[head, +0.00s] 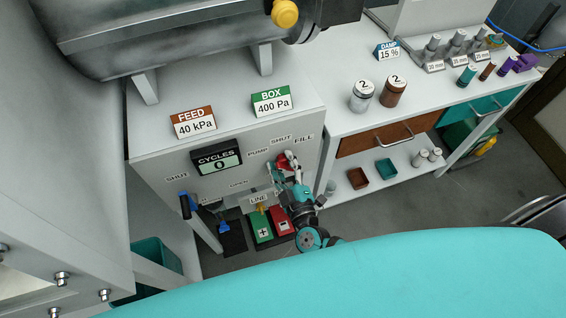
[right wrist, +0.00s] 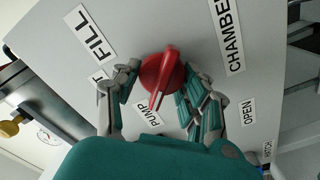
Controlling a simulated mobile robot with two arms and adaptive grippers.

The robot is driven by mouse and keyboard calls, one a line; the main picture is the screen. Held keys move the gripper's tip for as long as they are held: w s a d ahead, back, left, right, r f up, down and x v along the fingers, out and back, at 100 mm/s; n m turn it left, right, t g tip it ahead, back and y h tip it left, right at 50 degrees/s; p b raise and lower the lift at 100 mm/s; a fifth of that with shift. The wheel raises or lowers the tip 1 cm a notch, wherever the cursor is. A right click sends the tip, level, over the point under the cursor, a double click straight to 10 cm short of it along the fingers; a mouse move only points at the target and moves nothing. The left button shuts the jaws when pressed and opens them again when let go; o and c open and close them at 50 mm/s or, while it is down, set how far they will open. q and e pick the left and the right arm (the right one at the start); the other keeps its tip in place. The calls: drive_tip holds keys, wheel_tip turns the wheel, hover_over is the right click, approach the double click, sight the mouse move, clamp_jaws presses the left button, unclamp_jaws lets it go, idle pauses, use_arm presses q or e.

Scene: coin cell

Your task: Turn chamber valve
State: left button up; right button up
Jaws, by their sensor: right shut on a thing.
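The red chamber valve knob (head: 284,161) is on the front face of the grey cabinet, among the PUMP, SHUT and FILL labels. It also shows in the right wrist view (right wrist: 161,76), where its narrow end points down toward the PUMP label (right wrist: 149,115). A CHAMBER label (right wrist: 229,35) is to its right. My right gripper (right wrist: 160,88) is shut on the knob, with a finger on each side. In the head view, the right gripper (head: 286,175) partly hides the knob. My left gripper is not in view.
A blue-and-black lever (head: 187,204) is at the cabinet's left. The CYCLES display (head: 218,160) reads 0. FEED (head: 194,122) and BOX (head: 271,101) signs stand on top. Green and red pads (head: 261,226) lie below. A white bench (head: 425,90) with jars adjoins on the right.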

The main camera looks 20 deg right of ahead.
drive_tip(key=m+p, duration=0.1)
drive_tip(key=m, duration=0.2)
drive_tip(key=shift+m, duration=0.4)
drive_tip(key=m, duration=0.4)
drive_tip(key=shift+d+m, duration=0.2)
drive_tip(key=shift+m, duration=0.1)
drive_tip(key=m, duration=0.5)
drive_tip(key=shift+d, duration=0.15)
drive_tip(key=m+b, duration=0.1)
drive_tip(key=m, duration=0.4)
drive_tip(key=shift+d+f+m+b, duration=0.15)
drive_tip(key=shift+m+b, duration=0.15)
drive_tip(key=shift+b, duration=0.05)
drive_tip(key=o, duration=1.1)
drive_tip(key=shift+s, duration=0.1)
drive_tip(key=s, duration=1.2)
drive_tip(key=shift+d, duration=0.2)
